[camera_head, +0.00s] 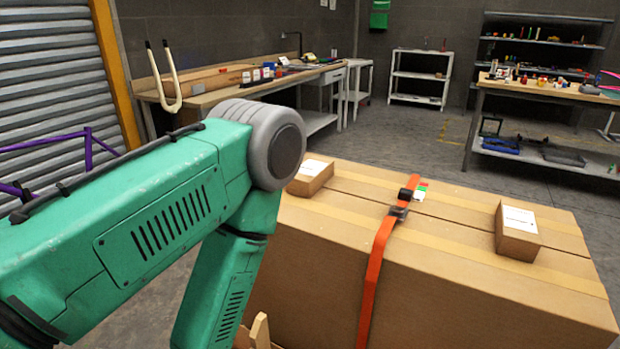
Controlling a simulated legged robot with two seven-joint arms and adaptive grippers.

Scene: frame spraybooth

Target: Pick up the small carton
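Two small brown cartons with white labels sit on top of a large cardboard box (300,265). One small carton (518,232) is near the right end of the box top. The other small carton (311,177) is near the left end, partly hidden behind my green arm. I cannot tell which small carton the task means. My green arm comes in from the left and bends downward in front of the large box. Neither of my grippers is in view.
An orange strap (376,270) with a dark buckle runs over the large box. A workbench (240,88) stands at the back left, and a table (545,90) with small items at the right. A white shelf (420,77) stands behind. Grey floor lies between.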

